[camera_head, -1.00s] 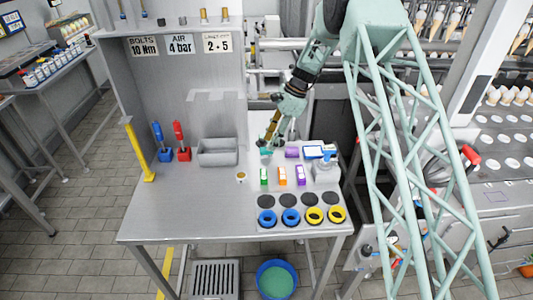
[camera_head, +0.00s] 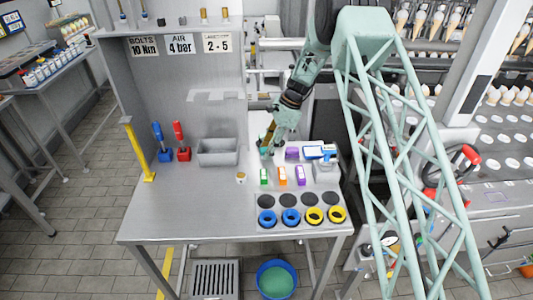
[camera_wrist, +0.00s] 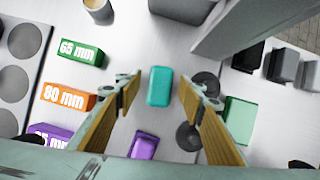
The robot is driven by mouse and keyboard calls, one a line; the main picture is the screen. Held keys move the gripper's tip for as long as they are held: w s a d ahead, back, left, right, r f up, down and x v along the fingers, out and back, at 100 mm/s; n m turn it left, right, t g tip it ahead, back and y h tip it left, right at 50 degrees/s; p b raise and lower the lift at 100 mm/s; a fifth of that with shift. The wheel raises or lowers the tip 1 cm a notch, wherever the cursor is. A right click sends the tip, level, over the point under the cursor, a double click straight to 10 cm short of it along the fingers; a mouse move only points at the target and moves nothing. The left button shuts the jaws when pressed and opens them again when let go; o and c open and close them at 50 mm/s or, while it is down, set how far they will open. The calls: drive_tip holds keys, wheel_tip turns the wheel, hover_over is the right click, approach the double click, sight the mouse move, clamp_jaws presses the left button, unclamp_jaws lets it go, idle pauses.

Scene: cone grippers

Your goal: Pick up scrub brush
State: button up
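A small teal block (camera_wrist: 160,87), which I take to be the scrub brush, lies on the bench; no bristles show. In the head view only a bit of teal (camera_head: 265,153) shows below my fingers. My gripper (camera_wrist: 166,90) is open above it, with one wood-coloured finger on each side and visible gaps to the block. In the head view my gripper (camera_head: 266,148) points down at the back middle of the bench. Whether the fingertips reach the block's height I cannot tell.
A purple item (camera_wrist: 145,146) lies close by. Labelled green (camera_wrist: 82,52), orange (camera_wrist: 68,97) and purple (camera_wrist: 52,135) blocks stand in a row. A grey bin (camera_head: 217,158) is to the left, a small cup (camera_head: 241,178) in front. The bench's left front is clear.

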drive_tip(key=shift+a+f, duration=0.1)
drive_tip(key=shift+f, duration=0.05)
drive_tip(key=shift+c, duration=0.3)
drive_tip(key=c, duration=0.9)
